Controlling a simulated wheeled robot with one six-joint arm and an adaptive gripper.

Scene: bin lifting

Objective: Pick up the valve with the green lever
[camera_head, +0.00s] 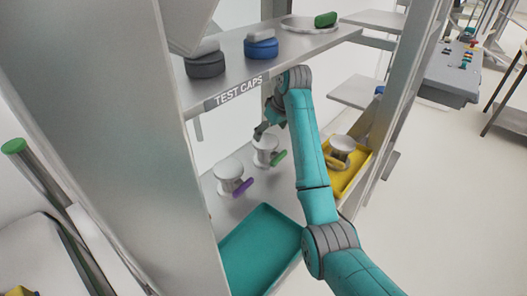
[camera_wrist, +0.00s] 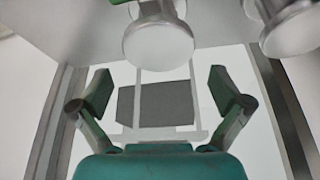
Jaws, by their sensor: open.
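The valve with the green lever (camera_head: 265,151) stands on the lower shelf, a white flanged body with its green lever (camera_head: 280,157) at its lower right. In the wrist view, a white valve (camera_wrist: 158,42) is at top centre, with a bit of green at its upper left edge. My gripper (camera_head: 262,130) is open, just above and behind the valve in the head view. In the wrist view my gripper (camera_wrist: 160,88) has its two fingers spread apart, with nothing between them. The valve's round face lies beyond the fingertips. I cannot tell whether they touch.
A valve with a purple lever (camera_head: 230,172) stands at the left. A yellow tray (camera_head: 361,160) holds another valve (camera_head: 341,146) at the right. A teal tray (camera_head: 258,250) is in front. The upper shelf (camera_head: 300,44) holds several caps, and shelf posts flank my arm.

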